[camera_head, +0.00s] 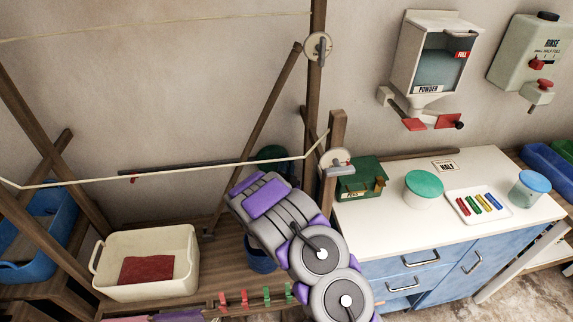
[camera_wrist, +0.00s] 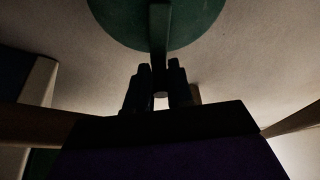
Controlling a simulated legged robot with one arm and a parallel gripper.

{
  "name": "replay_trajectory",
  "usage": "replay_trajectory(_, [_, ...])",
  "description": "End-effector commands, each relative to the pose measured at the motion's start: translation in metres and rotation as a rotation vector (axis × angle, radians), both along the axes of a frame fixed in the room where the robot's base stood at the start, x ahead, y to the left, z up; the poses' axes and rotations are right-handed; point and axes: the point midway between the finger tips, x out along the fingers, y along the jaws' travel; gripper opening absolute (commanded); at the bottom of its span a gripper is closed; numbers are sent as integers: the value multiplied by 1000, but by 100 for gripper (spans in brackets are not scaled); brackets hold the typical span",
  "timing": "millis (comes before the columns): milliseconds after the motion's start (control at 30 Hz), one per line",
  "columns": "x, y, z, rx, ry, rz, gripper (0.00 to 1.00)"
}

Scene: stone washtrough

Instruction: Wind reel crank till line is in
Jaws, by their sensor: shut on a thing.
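The green reel (camera_wrist: 120,22) fills the top of the wrist view as a dark round disc. Its crank (camera_wrist: 159,45) runs down from the disc to between the two fingers of my gripper (camera_wrist: 161,84), which is shut on it. In the head view only a dark green part of the reel (camera_head: 272,153) shows, beyond the purple and grey end of my arm. My fingers and the crank are hidden there. A pale line (camera_head: 95,180) still stretches across the wooden frame, bending up at a round white pulley (camera_head: 338,160) on the short post.
A white tub (camera_head: 183,245) with a red cloth and several pegs (camera_head: 245,298) are on the bench at lower left. A white-topped cabinet (camera_head: 390,218) with a green box, lidded jars and a peg tray stands right of my arm. Wooden posts (camera_head: 316,90) rise close by.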

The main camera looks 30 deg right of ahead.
Motion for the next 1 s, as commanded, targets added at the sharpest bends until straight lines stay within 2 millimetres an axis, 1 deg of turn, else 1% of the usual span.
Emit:
replay_trajectory(33, [0,0,0,0,0,0,8])
replay_trajectory(100, [0,0,0,0,0,0,1])
replay_trajectory(133, [0,0,0,0,0,0,0])
replay_trajectory(567, [-1,-2,-2,38,-10,-1,0])
replay_trajectory(767, [-2,-4,-7,123,-32,1,0])
replay_trajectory(1000, [-2,-8,-14,276,-77,-1,0])
